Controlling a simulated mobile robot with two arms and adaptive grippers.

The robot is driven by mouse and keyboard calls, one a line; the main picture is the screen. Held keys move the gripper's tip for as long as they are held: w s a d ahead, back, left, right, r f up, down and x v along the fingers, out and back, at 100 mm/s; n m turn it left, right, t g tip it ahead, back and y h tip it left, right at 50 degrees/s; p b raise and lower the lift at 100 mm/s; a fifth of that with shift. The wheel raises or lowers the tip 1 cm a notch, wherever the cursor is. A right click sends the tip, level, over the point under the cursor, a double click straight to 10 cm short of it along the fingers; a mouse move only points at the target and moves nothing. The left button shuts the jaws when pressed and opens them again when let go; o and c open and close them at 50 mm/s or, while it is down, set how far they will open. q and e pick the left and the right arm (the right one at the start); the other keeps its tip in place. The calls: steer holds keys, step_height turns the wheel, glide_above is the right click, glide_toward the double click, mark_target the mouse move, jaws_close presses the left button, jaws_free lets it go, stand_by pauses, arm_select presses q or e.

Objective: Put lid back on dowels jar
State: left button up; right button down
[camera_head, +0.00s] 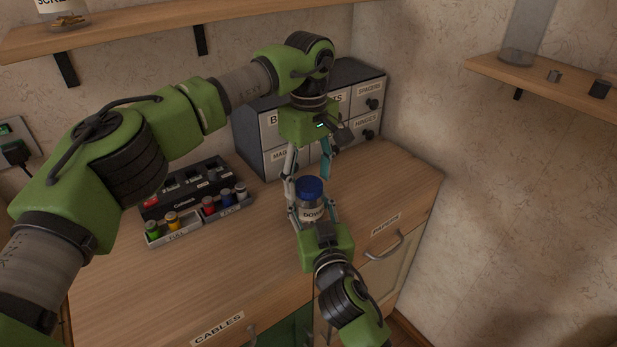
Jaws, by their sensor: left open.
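The dowels jar (311,214), with a label of which "DOW" can be read, is upright above the front part of the counter. The blue lid (311,187) sits at the jar's mouth and looks level; I cannot tell if it is fully seated. My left gripper (308,182) points down from above with its fingers spread on either side of the lid, holding nothing that I can see. My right gripper (315,212) reaches in from the front, its fingers on both sides of the jar body. Its palm hides the jar's lower part.
A drawer cabinet (274,125) stands at the back by the wall corner. A tray of small coloured jars (199,219) and a black case (185,187) lie to the left. Shelves (150,28) hang above. The counter's left front (170,280) is clear.

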arm_select(q)
steer(key=shift+r, duration=0.15)
step_height(320, 180, up, 12)
stand_by(0.3)
arm_select(e)
steer(key=c, duration=1.1)
jaws_free()
steer(key=shift+s, duration=0.1)
steer(key=v, duration=1.2)
